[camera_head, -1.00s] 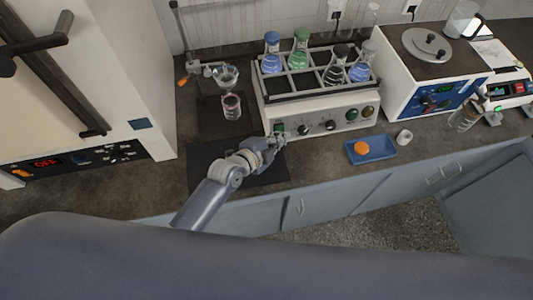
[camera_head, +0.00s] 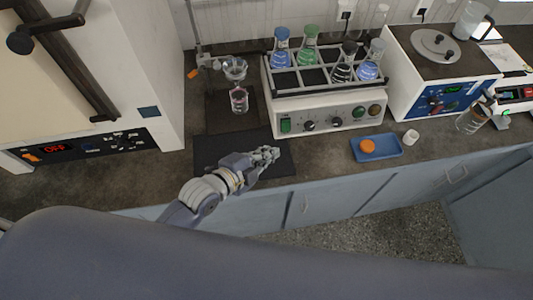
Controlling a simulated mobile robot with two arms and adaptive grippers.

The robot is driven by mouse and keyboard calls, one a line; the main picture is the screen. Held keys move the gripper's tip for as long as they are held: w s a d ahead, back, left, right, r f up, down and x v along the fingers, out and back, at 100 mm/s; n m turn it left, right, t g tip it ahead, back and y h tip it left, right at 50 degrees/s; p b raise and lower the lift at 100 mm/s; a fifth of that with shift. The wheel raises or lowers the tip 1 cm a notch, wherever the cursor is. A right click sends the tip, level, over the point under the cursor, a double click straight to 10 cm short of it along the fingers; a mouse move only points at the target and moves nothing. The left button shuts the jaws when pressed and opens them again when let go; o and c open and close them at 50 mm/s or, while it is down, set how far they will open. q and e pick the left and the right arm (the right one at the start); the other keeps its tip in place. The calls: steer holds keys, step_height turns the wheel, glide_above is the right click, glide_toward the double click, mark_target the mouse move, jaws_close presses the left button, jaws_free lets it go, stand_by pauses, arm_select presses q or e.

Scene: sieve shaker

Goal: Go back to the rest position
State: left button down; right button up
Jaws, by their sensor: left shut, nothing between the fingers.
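My left gripper (camera_head: 268,155) is shut and empty. It hovers over the dark mat (camera_head: 215,152) on the bench, in front of the white shaker (camera_head: 330,115). A gap separates its fingertips from the shaker's front panel, where a green switch (camera_head: 285,125) shows at the left end beside several knobs. The shaker's rack holds several flasks, among them a blue one (camera_head: 281,58) and a green one (camera_head: 310,55). My right gripper is not in view.
A blue tray (camera_head: 391,153) with an orange cap (camera_head: 367,146) lies right of the gripper. A beaker (camera_head: 239,101) stands below a funnel (camera_head: 235,69). A white oven (camera_head: 140,60) stands left, a blue-panelled device (camera_head: 446,97) right. The bench front between mat and tray is clear.

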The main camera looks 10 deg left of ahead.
arm_select(q)
steer(key=s+a+f+n+g+y, duration=0.2)
steer(key=s+a+n+g+y, duration=0.55)
steer(key=s+a+n, duration=0.9)
step_height(320, 180, down, 28)
steer(key=s+d+g+b, duration=0.1)
steer(key=s+d+b, duration=0.1)
steer(key=s+b, duration=0.15)
steer(key=s+a+f+g+b, duration=0.1)
steer(key=s+a+f+b, duration=0.2)
steer(key=s+f, duration=1.3)
step_height(320, 180, down, 4)
steer(key=shift+s+f, duration=0.1)
steer(key=shift+s, duration=0.05)
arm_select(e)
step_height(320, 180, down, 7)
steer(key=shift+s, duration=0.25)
arm_select(q)
steer(key=shift+g+h, duration=0.25)
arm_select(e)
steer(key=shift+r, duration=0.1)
